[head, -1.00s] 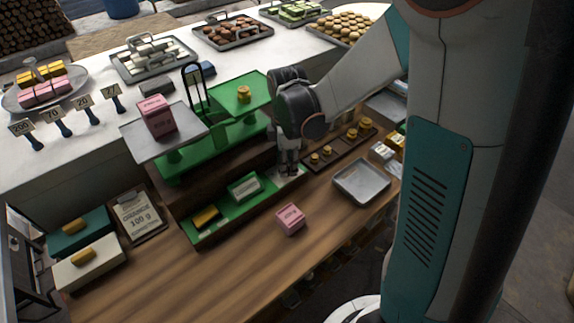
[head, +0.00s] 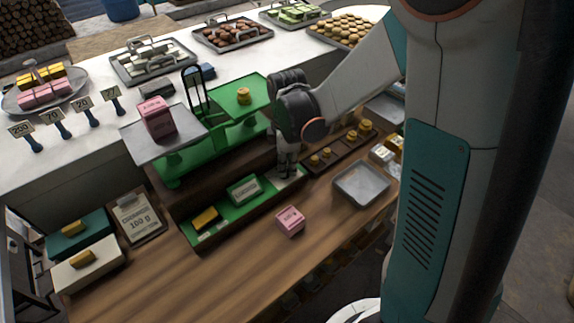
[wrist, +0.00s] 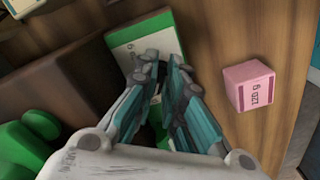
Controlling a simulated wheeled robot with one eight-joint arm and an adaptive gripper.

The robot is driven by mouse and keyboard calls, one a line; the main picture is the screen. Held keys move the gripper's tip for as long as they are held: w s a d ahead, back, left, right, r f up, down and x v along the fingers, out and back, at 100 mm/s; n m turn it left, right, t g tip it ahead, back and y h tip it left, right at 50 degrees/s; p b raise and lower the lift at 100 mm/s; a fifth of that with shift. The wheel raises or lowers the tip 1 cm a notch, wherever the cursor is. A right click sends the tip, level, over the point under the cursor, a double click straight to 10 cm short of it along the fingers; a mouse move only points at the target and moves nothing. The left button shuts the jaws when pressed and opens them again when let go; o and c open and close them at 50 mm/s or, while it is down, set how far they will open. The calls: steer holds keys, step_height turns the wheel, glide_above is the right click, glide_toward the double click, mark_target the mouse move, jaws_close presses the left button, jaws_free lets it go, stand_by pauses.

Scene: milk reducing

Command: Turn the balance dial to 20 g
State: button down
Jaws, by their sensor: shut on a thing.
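The green balance (head: 172,168) stands on a dark wooden base. A pink box (head: 157,118) sits on its left pan and a brass weight (head: 243,95) on its right pan. My gripper (head: 287,172) points down in front of the base's right end, over the right end of a green tray (head: 240,215). In the wrist view my gripper (wrist: 162,75) is shut on a small dark piece, mostly hidden by the fingertips; I cannot tell if it is the dial. A white card (wrist: 140,50) marked with a "g" lies just beyond the tips. No dial reading is legible.
A pink box marked 120 g (wrist: 248,86) stands on the counter beside the gripper; the head view shows it too (head: 290,221). A metal tray (head: 361,184) and a row of brass weights (head: 340,143) are to the right.

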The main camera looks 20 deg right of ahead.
steer(key=m, duration=0.6)
steer(key=shift+s+a+b, duration=0.1)
steer(key=shift+s+b, duration=0.05)
steer(key=shift+b, duration=0.25)
steer(key=m, duration=0.6)
steer(key=shift+s+a+m+b, duration=0.1)
steer(key=shift+a+m+b, duration=0.1)
steer(key=shift+m+b, duration=0.15)
steer(key=m, duration=0.5)
steer(key=shift+a+m, duration=0.15)
steer(key=shift+m, duration=0.1)
steer(key=m, duration=0.5)
steer(key=shift+a, duration=0.15)
steer(key=c, duration=1.7)
jaws_free()
steer(key=shift+r, duration=0.1)
